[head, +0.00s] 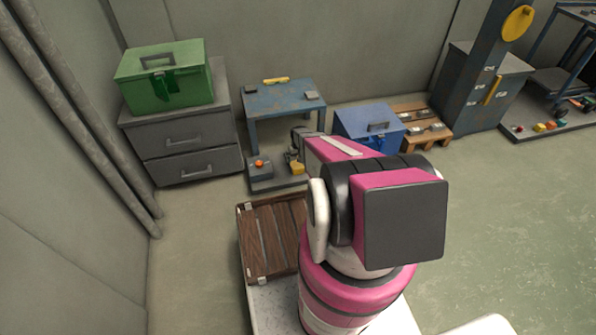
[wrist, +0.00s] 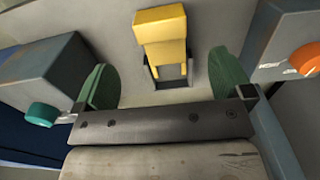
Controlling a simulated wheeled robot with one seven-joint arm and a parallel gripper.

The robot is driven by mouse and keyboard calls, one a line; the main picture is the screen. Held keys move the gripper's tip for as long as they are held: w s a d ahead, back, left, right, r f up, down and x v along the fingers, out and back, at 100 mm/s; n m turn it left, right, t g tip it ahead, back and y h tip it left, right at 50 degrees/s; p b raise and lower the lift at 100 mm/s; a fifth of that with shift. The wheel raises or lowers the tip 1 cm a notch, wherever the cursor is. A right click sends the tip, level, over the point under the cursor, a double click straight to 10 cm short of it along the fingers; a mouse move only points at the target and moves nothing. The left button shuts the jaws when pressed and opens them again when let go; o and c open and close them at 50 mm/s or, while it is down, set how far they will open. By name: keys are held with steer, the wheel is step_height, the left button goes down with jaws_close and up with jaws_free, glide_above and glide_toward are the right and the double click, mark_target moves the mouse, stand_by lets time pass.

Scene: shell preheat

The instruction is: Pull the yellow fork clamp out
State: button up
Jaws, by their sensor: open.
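The yellow fork clamp (wrist: 163,38) stands in the upper middle of the wrist view, in a dark slot or bracket on a grey surface. My gripper (wrist: 165,80) has its green-padded fingers spread, one to each side of the clamp's lower end, with clear gaps to both. Nothing is held. In the head view a small yellow piece (head: 297,168), which looks like the clamp, shows low by the blue table, close to my gripper end. My arm hides much of that spot.
A grey box with an orange knob (wrist: 304,59) is close on the right, and one with a teal knob (wrist: 43,114) on the left. The blue table (head: 284,97), green toolbox (head: 168,85), blue box (head: 365,132) and wooden crate (head: 262,235) stand around.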

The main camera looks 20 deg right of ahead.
mark_target(298, 167)
step_height(298, 167, down, 10)
steer(key=shift+f, duration=0.15)
stand_by(0.3)
